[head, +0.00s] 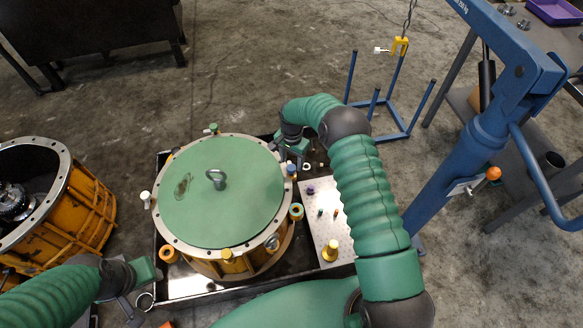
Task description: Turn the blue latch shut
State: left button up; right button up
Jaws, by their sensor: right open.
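A round housing stands in a dark tray (205,295), closed by a green lid (235,212) with a metal eye bolt (216,177) on top. The blue latch (291,169) is a small blue-topped piece at the right side of the lid's bolted rim. Whether it is turned open or shut is too small to tell. My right gripper (293,158) is open, just above and beside the blue latch in the picture. Contact between them cannot be told. My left gripper (136,294) is low at the left, near the tray's front left corner; its fingers are unclear.
Other coloured pieces sit around the rim, including green (213,128), white (146,198) and yellow (227,255) ones. A pale perforated plate (325,215) with small parts lies right. An open orange housing (85,215) stands left. A blue hoist (450,165) stands right.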

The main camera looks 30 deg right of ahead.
aim_at(290, 167)
notch_tip(290, 167, down, 3)
jog(key=shift+a+r, duration=0.1)
jog(key=shift+a, duration=0.1)
jog(key=shift+c, duration=0.4)
grip_shut()
